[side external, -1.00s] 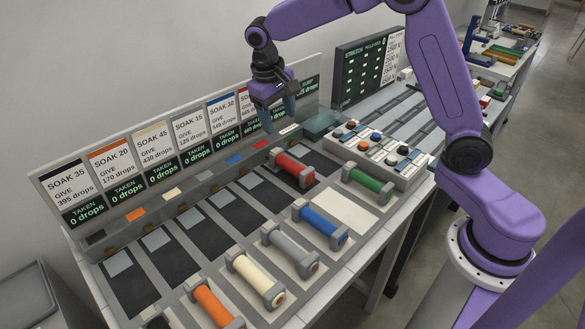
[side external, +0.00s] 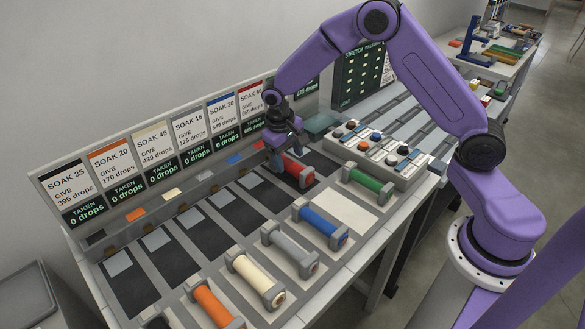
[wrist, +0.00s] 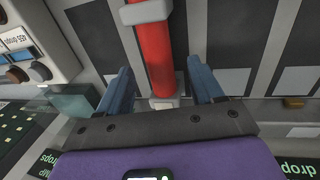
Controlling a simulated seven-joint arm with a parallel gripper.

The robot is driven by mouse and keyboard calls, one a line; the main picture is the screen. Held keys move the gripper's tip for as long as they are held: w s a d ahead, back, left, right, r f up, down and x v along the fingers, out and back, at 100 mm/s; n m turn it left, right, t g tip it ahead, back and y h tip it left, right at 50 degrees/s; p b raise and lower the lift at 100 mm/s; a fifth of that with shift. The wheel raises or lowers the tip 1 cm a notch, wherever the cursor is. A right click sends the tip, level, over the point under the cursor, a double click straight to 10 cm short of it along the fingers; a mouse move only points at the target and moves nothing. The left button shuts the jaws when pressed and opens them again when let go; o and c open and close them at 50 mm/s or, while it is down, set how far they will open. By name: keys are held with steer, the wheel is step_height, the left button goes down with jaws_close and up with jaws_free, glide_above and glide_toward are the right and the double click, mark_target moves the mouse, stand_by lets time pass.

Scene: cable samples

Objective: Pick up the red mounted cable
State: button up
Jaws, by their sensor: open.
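The red mounted cable (side external: 301,173) is a red cylinder between grey end blocks, lying in a dark slot at the far end of the row. In the wrist view the red cable (wrist: 154,50) runs up the picture from between my fingers. My gripper (side external: 286,158) is over the cable's back end, pointing down. Its blue fingers are open, one on each side of the red cylinder, in the wrist view (wrist: 162,80). A gap shows on both sides. The gripper hides part of the cable in the side view.
Green (side external: 368,180), blue (side external: 320,222), grey (side external: 288,246), cream (side external: 254,276) and orange (side external: 212,303) mounted cables lie along the front. A sign panel (side external: 140,155) stands behind. A button box (side external: 385,150) is to the right of the red cable.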

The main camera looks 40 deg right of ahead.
steer(key=shift+d+f, duration=0.15)
steer(key=shift+f, duration=0.6)
steer(key=shift+d+f, duration=0.15)
steer(key=shift+f, duration=0.55)
jaws_close()
